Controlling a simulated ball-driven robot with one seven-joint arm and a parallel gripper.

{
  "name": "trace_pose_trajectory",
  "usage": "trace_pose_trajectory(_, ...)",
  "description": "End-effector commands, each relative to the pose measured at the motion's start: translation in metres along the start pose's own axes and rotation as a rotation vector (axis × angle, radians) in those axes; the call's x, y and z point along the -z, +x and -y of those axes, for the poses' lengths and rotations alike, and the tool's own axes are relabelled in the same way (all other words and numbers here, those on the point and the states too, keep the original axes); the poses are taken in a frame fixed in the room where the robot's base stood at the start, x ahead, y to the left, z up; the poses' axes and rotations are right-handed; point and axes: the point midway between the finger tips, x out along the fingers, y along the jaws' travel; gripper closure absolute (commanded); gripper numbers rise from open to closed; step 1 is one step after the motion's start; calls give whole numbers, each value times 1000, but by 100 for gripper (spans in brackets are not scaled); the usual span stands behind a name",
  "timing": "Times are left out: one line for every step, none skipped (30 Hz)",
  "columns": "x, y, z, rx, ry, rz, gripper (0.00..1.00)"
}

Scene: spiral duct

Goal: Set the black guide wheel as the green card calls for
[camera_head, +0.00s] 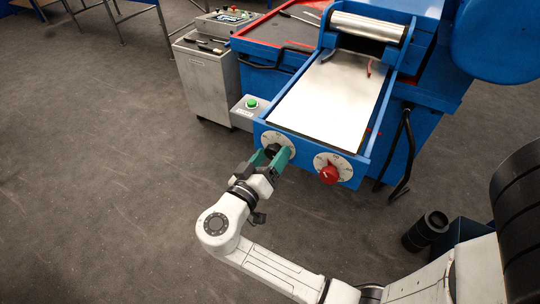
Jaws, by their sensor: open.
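The black guide wheel (272,150) sits on a white round dial (286,138) on the blue front of the machine. My gripper (270,157), with green fingers, is at the wheel, its fingertips close to either side of it. Its jaws are open; whether they touch the wheel I cannot tell. The wheel's pointer and the dial's marks are too small to read, and the gripper partly hides the dial. No green card can be made out in this view.
A red knob (328,174) on a second white dial is to the right. A green button (251,103) on a grey box is up left. A grey cabinet (208,80) with a control panel stands behind. A black cylinder (425,232) is at lower right. The floor at left is clear.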

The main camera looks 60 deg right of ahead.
Motion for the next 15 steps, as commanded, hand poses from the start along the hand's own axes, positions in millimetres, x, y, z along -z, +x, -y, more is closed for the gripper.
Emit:
trace_pose_trajectory(0, 0, 0, 0, 0, 0, 31)
trace_pose_trajectory(0, 0, 0, 0, 0, 0, 31)
trace_pose_trajectory(0, 0, 0, 0, 0, 0, 35)
trace_pose_trajectory(0, 0, 0, 0, 0, 0, 38)
trace_pose_trajectory(0, 0, 0, 0, 0, 0, 41)
trace_pose_trajectory(0, 0, 0, 0, 0, 0, 45)
trace_pose_trajectory(0, 0, 0, 0, 0, 0, 48)
trace_pose_trajectory(0, 0, 0, 0, 0, 0, 50)
trace_pose_trajectory(0, 0, 0, 0, 0, 0, 54)
trace_pose_trajectory(0, 0, 0, 0, 0, 0, 57)
trace_pose_trajectory(0, 0, 0, 0, 0, 0, 60)
trace_pose_trajectory(0, 0, 0, 0, 0, 0, 64)
trace_pose_trajectory(0, 0, 0, 0, 0, 0, 67)
trace_pose_trajectory(0, 0, 0, 0, 0, 0, 70)
trace_pose_trajectory(0, 0, 0, 0, 0, 0, 73)
